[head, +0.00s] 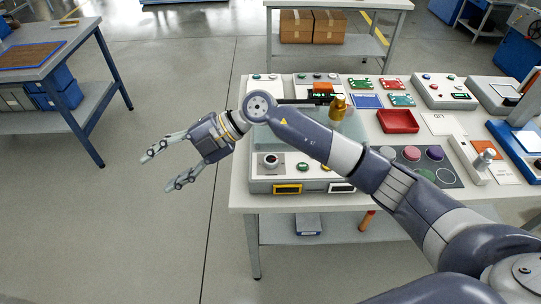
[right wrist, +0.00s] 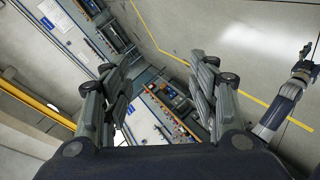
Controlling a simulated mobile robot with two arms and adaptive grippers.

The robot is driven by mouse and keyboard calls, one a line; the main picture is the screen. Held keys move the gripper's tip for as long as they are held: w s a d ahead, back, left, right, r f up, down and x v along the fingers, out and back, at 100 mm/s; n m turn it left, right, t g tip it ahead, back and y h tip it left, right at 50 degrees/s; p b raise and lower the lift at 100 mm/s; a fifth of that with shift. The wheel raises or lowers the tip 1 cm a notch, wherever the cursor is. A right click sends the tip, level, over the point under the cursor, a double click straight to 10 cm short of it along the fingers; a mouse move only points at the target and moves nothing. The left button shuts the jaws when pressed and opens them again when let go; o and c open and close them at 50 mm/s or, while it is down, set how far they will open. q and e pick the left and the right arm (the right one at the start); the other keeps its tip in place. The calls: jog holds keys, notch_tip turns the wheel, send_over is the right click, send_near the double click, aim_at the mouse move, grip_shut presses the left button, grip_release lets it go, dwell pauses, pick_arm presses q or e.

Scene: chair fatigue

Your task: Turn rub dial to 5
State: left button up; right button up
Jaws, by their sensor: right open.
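A machine with a pale, clear-looking top stands at the left front of the table. On its front panel is a small round dial (head: 270,161) on a light plate; its numbers are too small to read. My right gripper (head: 158,172) is open and empty, left of the machine, out over the floor and apart from the dial. My right arm crosses above the machine and hides part of it. In the right wrist view the open fingers (right wrist: 162,75) have nothing between them. Another arm, seemingly my left, shows at the right edge there; its gripper (right wrist: 304,66) is too small to judge.
The table (head: 243,190) also holds a red tray (head: 398,122), a brass-coloured weight (head: 338,108), a dark mat with coloured discs (head: 443,176) and several devices. A workbench (head: 70,62) stands at the left. The floor between it and the table is clear.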

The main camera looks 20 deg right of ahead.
jog(key=w+d+f+h, duration=0.4)
jog(key=d+h, duration=0.2)
jog(key=d, duration=0.3)
jog(key=r+m+h, duration=0.1)
jog(key=m+h, duration=0.3)
jog(key=h, duration=0.3)
send_over(271, 159)
notch_tip(271, 159, down, 9)
jog(key=p, duration=0.3)
jog(key=shift+f, duration=0.55)
jog(key=shift+c, duration=0.5)
jog(key=c, duration=1)
